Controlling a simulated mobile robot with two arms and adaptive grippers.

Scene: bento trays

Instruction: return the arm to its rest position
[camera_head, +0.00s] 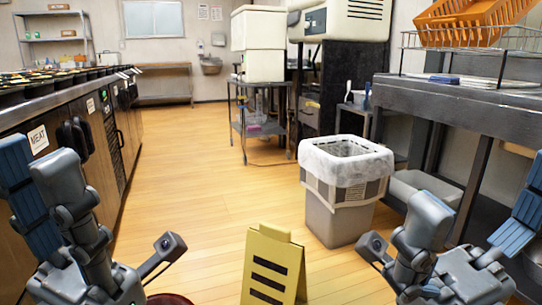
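My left arm comes in at the lower left, folded, with grey links and blue flat parts. My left gripper (78,215) is near the counter marked "MEAT". My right arm is folded at the lower right, and my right gripper (428,245) is in front of the waste bin and below the right-hand counter. I see no object held in either gripper. The fingertips are not clear enough to tell open from shut.
A yellow striped floor sign (272,268) stands between my arms. A lined grey bin (330,215) stands behind it. The MEAT counter (70,135) runs along the left, and a dark metal counter (455,103) is at right.

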